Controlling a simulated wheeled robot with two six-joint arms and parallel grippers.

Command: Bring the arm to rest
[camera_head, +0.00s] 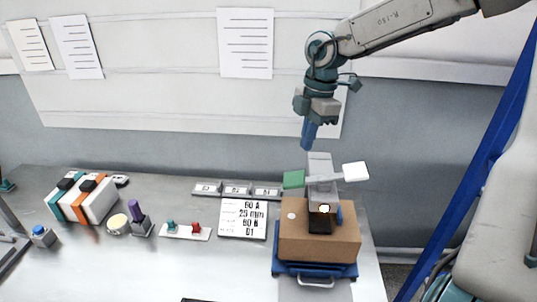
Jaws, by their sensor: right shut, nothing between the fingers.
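My right arm comes in from the upper right. Its gripper (308,133) points down and is shut on nothing, with blue fingers, above and a little left of the grey post on the breaker unit. The breaker unit (319,237) is a brown box on a blue base. On top it has a grey block with a crossbar that has a green end (293,179) and a white end (355,172). A dark part with a bright spot and a blue knob sit at its front. My left gripper does not show.
A white card (243,219) reading "60 A, 25 mm" lies left of the box. Further left are a plate with a green and a red switch (186,231), a purple-handled tool (138,219) and striped cases (84,198). The front middle of the table is mostly clear.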

